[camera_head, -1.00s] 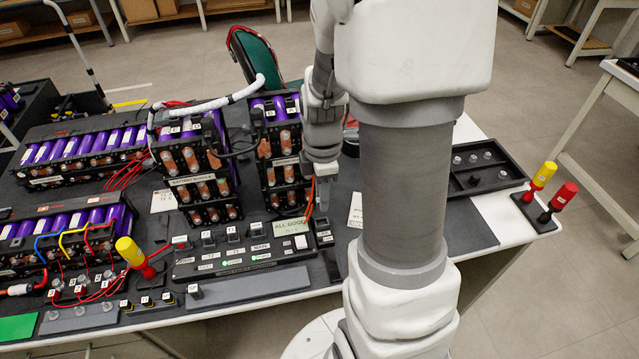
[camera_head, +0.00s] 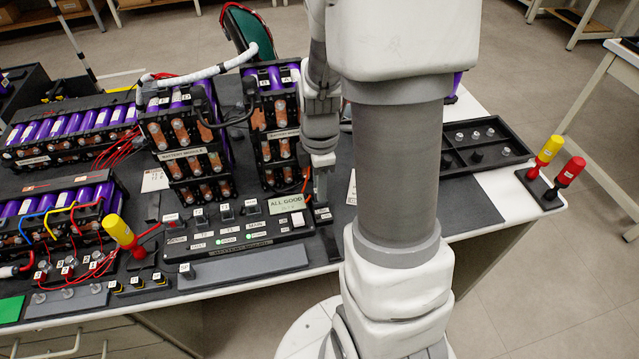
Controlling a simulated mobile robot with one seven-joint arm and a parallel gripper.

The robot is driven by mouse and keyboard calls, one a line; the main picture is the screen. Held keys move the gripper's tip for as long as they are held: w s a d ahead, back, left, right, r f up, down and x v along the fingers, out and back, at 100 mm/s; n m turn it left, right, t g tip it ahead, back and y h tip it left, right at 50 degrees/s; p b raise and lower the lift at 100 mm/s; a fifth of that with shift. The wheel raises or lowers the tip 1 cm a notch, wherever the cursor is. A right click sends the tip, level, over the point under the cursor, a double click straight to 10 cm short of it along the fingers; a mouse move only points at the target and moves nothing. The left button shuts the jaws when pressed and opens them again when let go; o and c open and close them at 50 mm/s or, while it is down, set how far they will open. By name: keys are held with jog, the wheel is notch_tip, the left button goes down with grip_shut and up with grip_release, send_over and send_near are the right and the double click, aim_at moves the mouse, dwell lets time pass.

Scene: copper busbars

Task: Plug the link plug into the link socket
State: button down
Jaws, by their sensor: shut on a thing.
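My gripper (camera_head: 321,190) points down beside the right end of the black test panel (camera_head: 250,262), close to the right battery module (camera_head: 277,133). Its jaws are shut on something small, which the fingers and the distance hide. A short orange-red wire (camera_head: 305,181) shows just left of the fingers. A small dark block with a pale label (camera_head: 322,214) sits just below the fingertips, right of the panel. I cannot tell whether it is the link socket, nor whether the held thing touches it. The link plug cannot be made out clearly.
The panel's display (camera_head: 290,203) reads "ALL GOOD". Two battery modules with purple cells stand behind the panel, the left one (camera_head: 182,150) joined by black cable. A black tray (camera_head: 485,150) lies right, near yellow (camera_head: 548,150) and red (camera_head: 571,171) handled tools. Dark mat is clear beside my arm.

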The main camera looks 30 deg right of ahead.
jog(key=shift+f, duration=0.2)
jog(key=c, duration=0.6)
grip_release()
jog(key=shift+c, duration=0.2)
jog(key=shift+r+p, duration=2.2)
jog(key=shift+r, duration=0.9)
